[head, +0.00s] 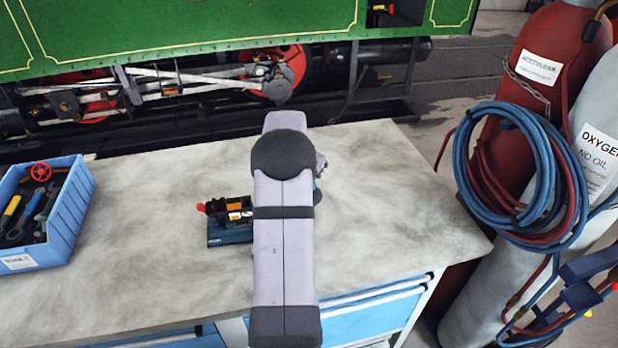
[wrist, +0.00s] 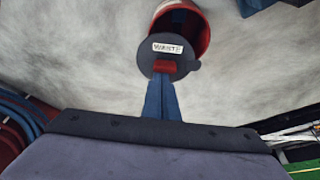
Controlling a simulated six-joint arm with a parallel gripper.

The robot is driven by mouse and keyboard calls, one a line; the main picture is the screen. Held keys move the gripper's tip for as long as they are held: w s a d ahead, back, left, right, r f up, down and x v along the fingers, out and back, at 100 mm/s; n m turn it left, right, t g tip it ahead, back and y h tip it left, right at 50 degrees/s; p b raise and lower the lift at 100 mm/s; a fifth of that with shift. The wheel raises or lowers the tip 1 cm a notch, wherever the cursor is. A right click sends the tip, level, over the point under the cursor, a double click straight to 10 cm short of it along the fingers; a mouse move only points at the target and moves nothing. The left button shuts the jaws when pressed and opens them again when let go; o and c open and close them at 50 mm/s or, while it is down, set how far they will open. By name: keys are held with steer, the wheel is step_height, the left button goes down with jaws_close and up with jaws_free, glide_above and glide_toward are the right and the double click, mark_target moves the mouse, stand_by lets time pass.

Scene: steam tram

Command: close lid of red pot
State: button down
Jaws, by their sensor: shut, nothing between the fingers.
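The red pot (wrist: 204,33) shows at the top of the wrist view, with a pale rim and a dark red inside partly visible. Its round dark grey lid (wrist: 147,61), with a white label reading "WASTE", stands in front of the mouth and covers part of it; the pot is open behind it. My gripper (wrist: 164,79) has blue fingers, shut and empty, reaching up to the lid's lower part by a red piece. I cannot tell whether they touch the lid. In the head view my arm hides the pot and the fingertips.
A blue toolbox (head: 68,212) stands on the worktop's (head: 400,220) left side. A dark blue device (head: 228,236) with orange and red parts sits just left of my arm. The worktop right of my arm is clear. Gas cylinders with hoses (head: 515,165) stand beyond its right edge.

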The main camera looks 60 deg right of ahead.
steer(key=a+m+b, duration=0.1)
steer(key=m, duration=0.1)
steer(key=a+m+g+b, duration=0.1)
steer(key=shift+f+m, duration=0.15)
steer(key=shift+m, duration=0.25)
steer(key=a+m, duration=0.1)
steer(key=m, duration=0.1)
steer(key=m+g+b, duration=0.1)
steer(key=shift+w+a+m+y, duration=0.3)
steer(key=shift+a+m+y, duration=0.05)
steer(key=shift+m+y, duration=0.05)
steer(key=shift+w+a, duration=0.1)
steer(key=shift+a, duration=0.2)
steer(key=shift+s+d, duration=0.25)
steer(key=shift+d, duration=0.1)
steer(key=shift+s+d+r+p, duration=0.15)
steer(key=shift+s+d+r, duration=0.05)
steer(key=shift+s+d, duration=0.4)
steer(key=shift+s+d+r+p, duration=0.15)
steer(key=shift+s+d, duration=0.4)
steer(key=b+v, duration=0.1)
steer(key=v, duration=0.8)
steer(key=shift+w+r+b, duration=0.3)
steer(key=shift+w, duration=0.05)
steer(key=shift+a, duration=0.1)
